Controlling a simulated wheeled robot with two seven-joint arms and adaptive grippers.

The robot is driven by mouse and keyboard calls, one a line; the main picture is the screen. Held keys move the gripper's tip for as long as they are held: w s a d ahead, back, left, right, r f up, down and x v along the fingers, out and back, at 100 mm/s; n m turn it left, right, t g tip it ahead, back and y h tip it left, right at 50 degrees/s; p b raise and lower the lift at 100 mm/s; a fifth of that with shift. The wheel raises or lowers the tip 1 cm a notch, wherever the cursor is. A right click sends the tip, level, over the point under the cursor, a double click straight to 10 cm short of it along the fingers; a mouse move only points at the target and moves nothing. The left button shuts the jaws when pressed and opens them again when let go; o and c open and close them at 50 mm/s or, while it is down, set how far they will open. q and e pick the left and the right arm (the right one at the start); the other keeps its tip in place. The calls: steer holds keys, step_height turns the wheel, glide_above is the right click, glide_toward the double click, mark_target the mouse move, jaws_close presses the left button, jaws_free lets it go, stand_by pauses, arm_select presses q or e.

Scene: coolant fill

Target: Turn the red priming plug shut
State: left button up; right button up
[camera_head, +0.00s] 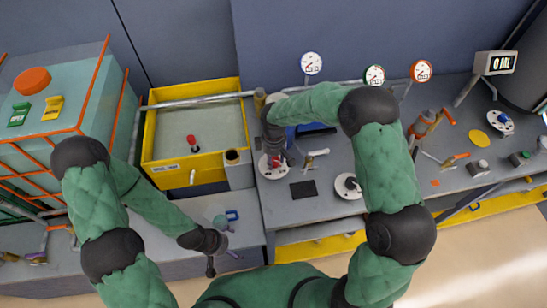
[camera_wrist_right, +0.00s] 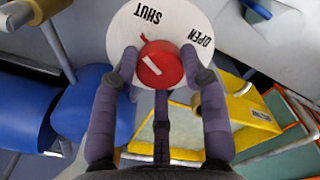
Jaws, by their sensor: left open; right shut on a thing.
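The red priming plug (camera_wrist_right: 160,64) sits on a round white dial plate (camera_wrist_right: 125,25) marked SHUT and OPEN, in the right wrist view. A white line on the plug's face points to the upper left of that picture, away from the OPEN word. My right gripper (camera_wrist_right: 162,80) is shut on the plug, one finger on each side. In the head view the plate (camera_head: 267,172) lies under my right gripper (camera_head: 276,158), which mostly hides the plug. My left gripper (camera_head: 210,268) is open and empty, pointing down over the lower grey bench at the left.
A yellow-rimmed tank (camera_head: 150,125) with a small red-topped part stands left of the plate. A second white dial with a dark knob (camera_head: 348,186) and a small valve handle (camera_head: 317,153) are to the right. Gauges (camera_head: 374,76) line the back. A blue-handled item (camera_head: 231,215) lies near my left gripper.

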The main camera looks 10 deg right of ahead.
mark_target(275, 160)
steer(key=shift+s+d+f, duration=0.1)
steer(key=shift+s+f, duration=0.05)
steer(key=shift+s, duration=0.1)
steer(key=o, duration=1.1)
steer(key=shift+o, duration=0.2)
steer(key=shift+d, duration=0.1)
steer(key=shift+w, duration=0.15)
steer(key=shift+r, duration=0.35)
step_height(275, 160, up, 12)
steer(key=shift+f, duration=0.25)
